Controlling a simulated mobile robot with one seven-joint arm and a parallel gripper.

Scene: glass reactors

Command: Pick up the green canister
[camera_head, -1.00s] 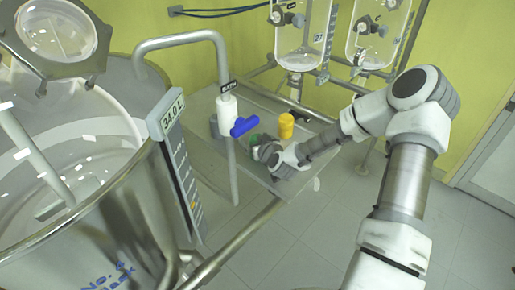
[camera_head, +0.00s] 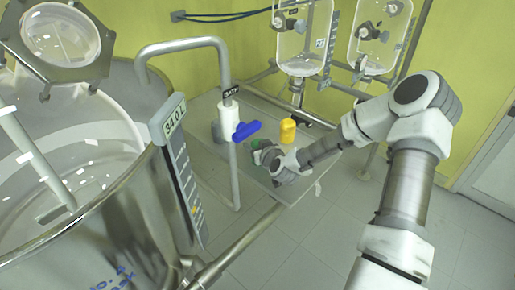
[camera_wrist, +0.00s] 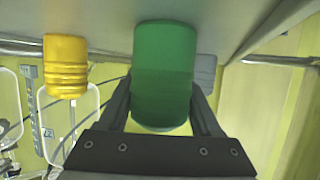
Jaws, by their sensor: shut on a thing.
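The green canister (camera_wrist: 163,75) fills the middle of the wrist view, between the two fingers of my gripper (camera_wrist: 163,105). My gripper is shut on it, one finger on each side. In the head view my gripper (camera_head: 262,155) is over the grey table, and only a small part of the green canister (camera_head: 256,145) shows beside it. My wrist hides the rest. Whether the canister touches the table cannot be told.
A yellow canister (camera_head: 287,131) stands close by on the table (camera_head: 205,150), also in the wrist view (camera_wrist: 66,66). A pipe with a blue valve handle (camera_head: 246,130) rises left of my gripper. A large steel vessel (camera_head: 130,220) fills the left. Glass reactors (camera_head: 303,40) hang behind.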

